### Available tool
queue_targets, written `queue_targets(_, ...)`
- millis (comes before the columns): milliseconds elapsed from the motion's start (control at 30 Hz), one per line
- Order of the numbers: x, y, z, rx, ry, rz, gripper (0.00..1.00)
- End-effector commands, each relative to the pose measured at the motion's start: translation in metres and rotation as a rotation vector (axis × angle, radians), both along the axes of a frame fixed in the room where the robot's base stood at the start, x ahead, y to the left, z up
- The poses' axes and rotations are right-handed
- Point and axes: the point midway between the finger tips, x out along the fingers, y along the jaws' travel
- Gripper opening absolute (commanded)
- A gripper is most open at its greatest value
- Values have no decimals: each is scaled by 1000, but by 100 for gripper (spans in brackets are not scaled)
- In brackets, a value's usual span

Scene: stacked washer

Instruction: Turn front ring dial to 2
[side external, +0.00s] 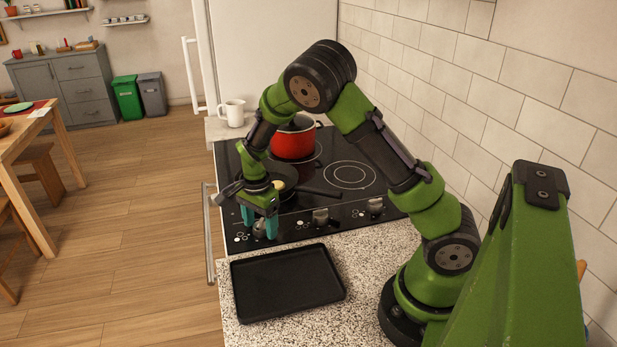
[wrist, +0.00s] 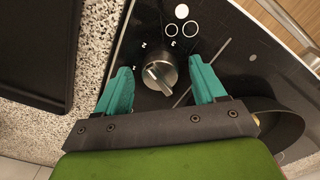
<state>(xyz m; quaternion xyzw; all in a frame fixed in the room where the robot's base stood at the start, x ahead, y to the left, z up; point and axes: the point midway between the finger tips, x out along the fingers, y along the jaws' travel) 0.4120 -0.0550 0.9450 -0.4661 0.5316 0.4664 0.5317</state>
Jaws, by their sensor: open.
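A round silver dial (wrist: 160,76) on the black stove panel sits between my fingers in the wrist view. Its raised ridge runs slantwise, from upper left to lower right. White digits are printed around it, with a 2 at its upper left and a 3 at its upper right. My gripper (wrist: 162,88) is open, with one teal finger on each side of the dial and visible gaps to it. In the side view my gripper (side external: 260,226) points down over the panel's left end and partly hides this dial. Contact with the panel cannot be told.
Two more dials, a middle one (side external: 320,216) and a right one (side external: 375,205), stand along the panel. A dark pan (side external: 318,191) is close behind my gripper. A red pot (side external: 293,141) stands farther back. A black tray (side external: 287,283) lies on the counter in front.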

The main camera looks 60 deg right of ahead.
Motion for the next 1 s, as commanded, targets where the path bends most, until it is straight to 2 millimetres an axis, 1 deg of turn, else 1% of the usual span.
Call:
queue_targets(67,0,0,4,0,-2,1,70)
queue_targets(167,1,0,17,0,-5,1,70)
queue_targets(267,1,1,37,1,-6,2,70)
queue_targets(500,1,0,97,1,-8,2,70)
queue_targets(700,1,0,139,1,-5,0,70)
queue_targets(833,1,0,157,-1,-4,0,70)
queue_targets(1000,0,0,168,0,-1,-1,70)
